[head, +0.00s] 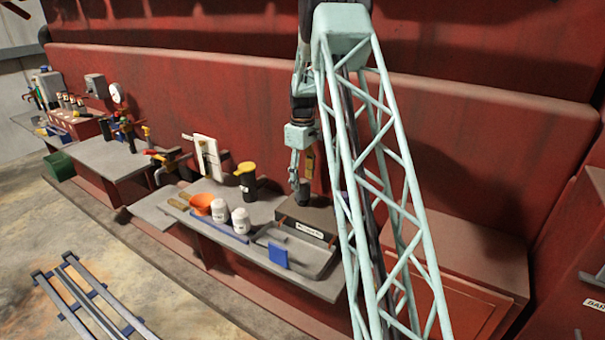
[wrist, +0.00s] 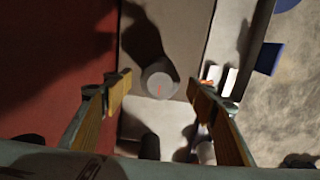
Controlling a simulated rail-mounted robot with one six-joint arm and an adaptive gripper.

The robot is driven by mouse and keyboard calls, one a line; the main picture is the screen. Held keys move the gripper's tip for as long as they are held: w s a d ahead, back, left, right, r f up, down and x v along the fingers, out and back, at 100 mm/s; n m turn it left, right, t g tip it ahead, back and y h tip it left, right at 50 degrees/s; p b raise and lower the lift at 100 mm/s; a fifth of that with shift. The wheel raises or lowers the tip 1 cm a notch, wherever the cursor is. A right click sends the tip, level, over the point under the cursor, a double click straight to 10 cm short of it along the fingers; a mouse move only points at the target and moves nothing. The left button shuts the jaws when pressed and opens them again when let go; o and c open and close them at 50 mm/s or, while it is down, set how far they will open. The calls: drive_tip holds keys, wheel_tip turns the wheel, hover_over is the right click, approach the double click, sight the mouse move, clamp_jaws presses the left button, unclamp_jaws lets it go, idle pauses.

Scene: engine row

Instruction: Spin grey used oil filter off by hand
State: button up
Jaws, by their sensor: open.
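The grey used oil filter (head: 303,194) stands upright on a dark block (head: 318,217) with a pale label on its front, at the right end of the bench. In the wrist view I look down on the filter's round grey top (wrist: 159,79), which carries a small red mark. My gripper (head: 301,176) points down just above the filter, and its fingers are open. In the wrist view the gripper (wrist: 159,87) has one tan-padded finger on each side of the filter, with gaps showing. I cannot tell whether the fingertips reach below the filter's top.
A grey tray (head: 314,255) with a blue piece (head: 277,256) sits in front of the block. Two white canisters (head: 240,221), an orange funnel (head: 201,204) and a black container with a yellow top (head: 247,181) stand to the left. A red wall rises close behind.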

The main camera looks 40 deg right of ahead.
sight(303, 196)
drive_tip(key=shift+f, duration=4.45)
drive_tip(key=shift+c, duration=0.4)
drive_tip(key=c, duration=1)
